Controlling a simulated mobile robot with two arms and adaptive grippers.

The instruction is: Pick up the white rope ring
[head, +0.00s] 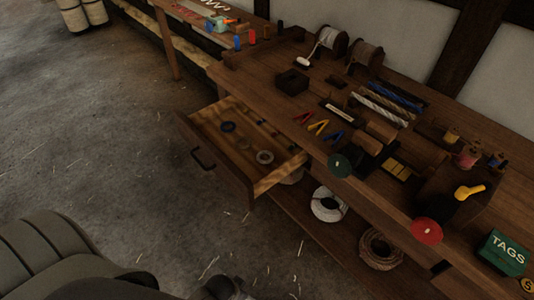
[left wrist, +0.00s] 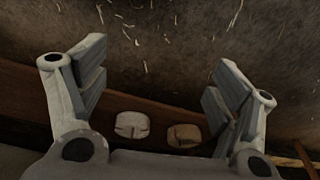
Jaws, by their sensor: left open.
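A white coil of rope (head: 328,205), ring-shaped, lies on the low shelf under the workbench in the head view. My left gripper (left wrist: 160,85) is open and empty in the left wrist view, its two fingers wide apart. Below and between the fingers in that view lie a round white piece (left wrist: 132,124) and a round tan piece (left wrist: 184,135); they look like the white coil and its tan neighbour, though small and dim. Neither is touched by the fingers. My right gripper is in neither view.
A tan rope coil (head: 381,250) lies on the shelf right of the white one. The benchtop (head: 262,80) is crowded with tools. The straw-strewn floor (head: 110,160) is clear.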

